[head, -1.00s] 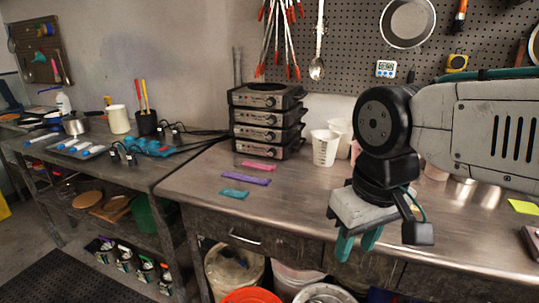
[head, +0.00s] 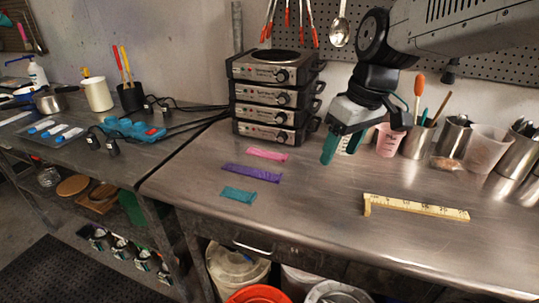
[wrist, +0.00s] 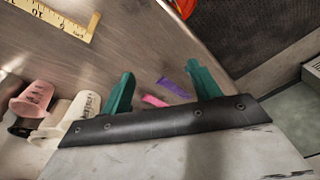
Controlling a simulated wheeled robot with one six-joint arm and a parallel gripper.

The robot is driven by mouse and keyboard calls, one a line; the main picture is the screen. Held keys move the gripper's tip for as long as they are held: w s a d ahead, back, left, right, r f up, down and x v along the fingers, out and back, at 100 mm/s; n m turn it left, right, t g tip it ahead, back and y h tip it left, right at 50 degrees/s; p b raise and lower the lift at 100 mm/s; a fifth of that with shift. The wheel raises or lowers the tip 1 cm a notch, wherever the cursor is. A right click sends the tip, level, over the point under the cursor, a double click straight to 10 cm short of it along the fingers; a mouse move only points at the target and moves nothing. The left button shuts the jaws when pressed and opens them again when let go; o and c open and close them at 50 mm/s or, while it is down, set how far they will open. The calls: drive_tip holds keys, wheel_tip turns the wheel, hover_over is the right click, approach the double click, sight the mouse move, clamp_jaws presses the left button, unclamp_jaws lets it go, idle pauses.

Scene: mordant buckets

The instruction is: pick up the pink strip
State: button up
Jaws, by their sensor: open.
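The pink strip (head: 267,153) lies flat on the metal bench in front of the stacked hot plates. A purple strip (head: 251,173) and a teal strip (head: 238,195) lie nearer the front edge, apart from it. My gripper (head: 343,148) is open and empty above the bench, to the right of the pink strip. In the wrist view the pink strip (wrist: 155,101) shows between the teal fingers, with the purple strip (wrist: 174,88) beyond it. The teal strip cannot be made out there.
The hot plate stack (head: 272,97) stands behind the strips. Cups and tool holders (head: 418,136) stand at the back right, some partly behind my gripper. A yellow folding ruler (head: 415,207) lies at the front right. The bench between ruler and strips is clear.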

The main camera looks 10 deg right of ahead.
drive_tip(key=w+f+n+y, duration=0.1)
drive_tip(key=w+f+n, duration=0.1)
drive_tip(key=w, duration=0.6)
drive_tip(key=w+f+n, duration=0.2)
drive_tip(key=w+f, duration=0.1)
drive_tip(key=w, duration=0.4)
drive_tip(key=n+t, duration=0.1)
drive_tip(key=n, duration=0.1)
approach(286, 156)
drive_tip(key=f, duration=0.3)
drive_tip(key=shift+d+y, duration=0.35)
drive_tip(key=shift+y, duration=0.05)
drive_tip(key=x, duration=0.5)
drive_tip(key=shift+w+a, duration=0.25)
drive_tip(key=shift+a, duration=0.15)
drive_tip(key=shift+r, duration=0.1)
drive_tip(key=c, duration=1.1)
